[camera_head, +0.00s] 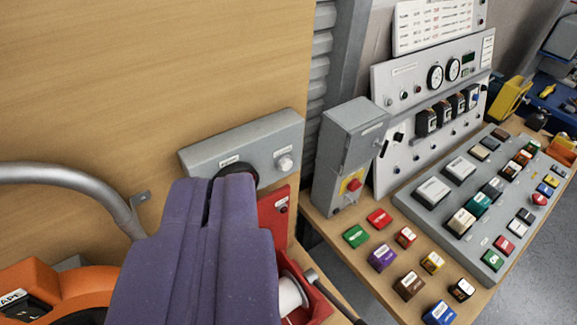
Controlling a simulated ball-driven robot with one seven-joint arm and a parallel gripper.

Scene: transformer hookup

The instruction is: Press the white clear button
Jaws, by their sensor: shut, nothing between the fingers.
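A grey box (262,140) is fixed to the wooden panel. On its right side is a small round white button (285,163), clear of my gripper, with a label too small to read. On its left is a dark round control (235,170), partly hidden behind my gripper. My purple gripper (214,184) is shut and empty, its tips in front of the lower left part of the box, left of the white button. I cannot tell whether the tips touch the dark control.
A red box (275,218) sits right below the grey box. A metal rail (70,175) and an orange tape tool (60,285) are at left. At right, a table holds a grey switch box (350,135), a button panel (430,190) and several coloured blocks.

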